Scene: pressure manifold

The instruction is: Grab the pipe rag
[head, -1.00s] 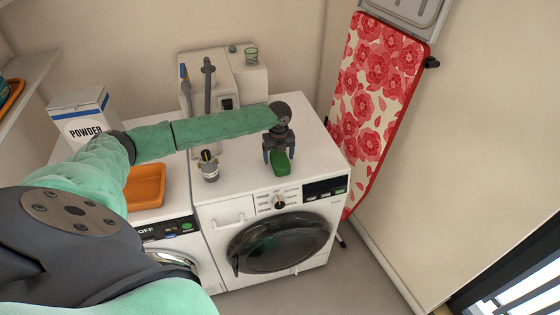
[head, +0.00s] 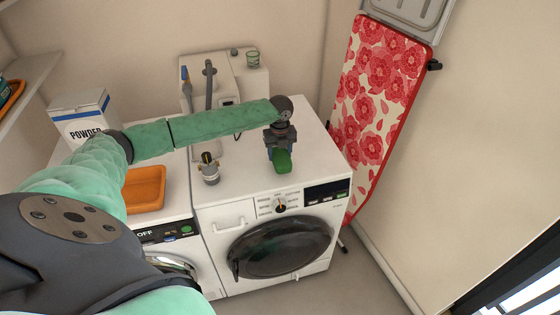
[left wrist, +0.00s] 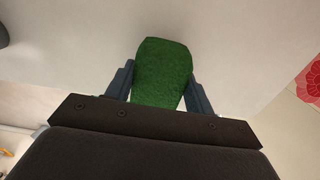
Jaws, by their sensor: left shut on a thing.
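The pipe rag appears to be the green cloth (head: 282,162) at the front of the right washing machine's top in the head view. In the left wrist view the green cloth (left wrist: 161,75) fills the space between the two fingers. My left gripper (head: 280,155) is shut on it, pointing down. I cannot tell whether the cloth still touches the machine top. My right gripper is not in view.
A small gauge fitting (head: 209,170) stands on the machine top left of the cloth. An orange tray (head: 145,190) and a powder box (head: 84,118) are further left. A white manifold unit (head: 222,85) stands behind. An ironing board (head: 380,100) leans at right.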

